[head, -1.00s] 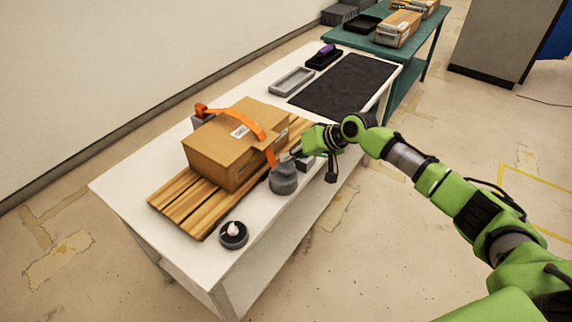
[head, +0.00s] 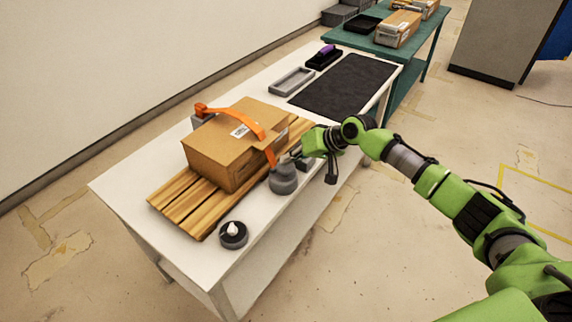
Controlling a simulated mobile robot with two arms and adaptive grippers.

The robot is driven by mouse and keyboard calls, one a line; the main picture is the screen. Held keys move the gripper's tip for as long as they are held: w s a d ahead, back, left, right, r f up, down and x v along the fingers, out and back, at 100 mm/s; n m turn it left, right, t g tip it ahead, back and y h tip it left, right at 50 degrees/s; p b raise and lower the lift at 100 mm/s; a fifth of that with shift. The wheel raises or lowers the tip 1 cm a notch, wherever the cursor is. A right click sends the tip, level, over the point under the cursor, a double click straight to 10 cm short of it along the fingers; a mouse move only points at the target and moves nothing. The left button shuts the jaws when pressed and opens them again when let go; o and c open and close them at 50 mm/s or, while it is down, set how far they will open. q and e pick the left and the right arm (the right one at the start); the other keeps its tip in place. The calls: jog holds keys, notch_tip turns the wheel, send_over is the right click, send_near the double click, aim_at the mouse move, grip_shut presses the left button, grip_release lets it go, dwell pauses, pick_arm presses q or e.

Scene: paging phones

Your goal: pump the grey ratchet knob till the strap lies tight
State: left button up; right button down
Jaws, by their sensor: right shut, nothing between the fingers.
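An orange strap (head: 245,122) arches over a cardboard box (head: 220,155) that sits on a slatted wooden pallet (head: 180,203). The strap bows up above the box top and its front end runs down to the grey ratchet knob (head: 283,180). The knob stands on the white table at the pallet's front edge. My right gripper (head: 297,155) is shut and empty, just behind and to the right of the knob. Whether its fingertips touch the knob I cannot tell. My left gripper is not in view.
A black round holder with a white top (head: 233,235) stands at the white table's (head: 125,190) near edge. A grey tray (head: 292,81), a black tray with a purple item (head: 324,57) and a dark mat (head: 343,87) lie farther back. A green table (head: 375,48) stands behind.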

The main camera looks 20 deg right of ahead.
jog(key=shift+s+f+b, duration=0.1)
jog(key=shift+f+b, duration=0.3)
jog(key=shift+f, duration=0.5)
dwell(0.3)
notch_tip(320, 180, up, 3)
jog(key=p, duration=0.3)
dwell(0.6)
jog(key=shift+r, duration=0.1)
notch_tip(320, 180, up, 5)
jog(key=p, duration=0.5)
jog(key=shift+r, duration=0.1)
dwell(1.9)
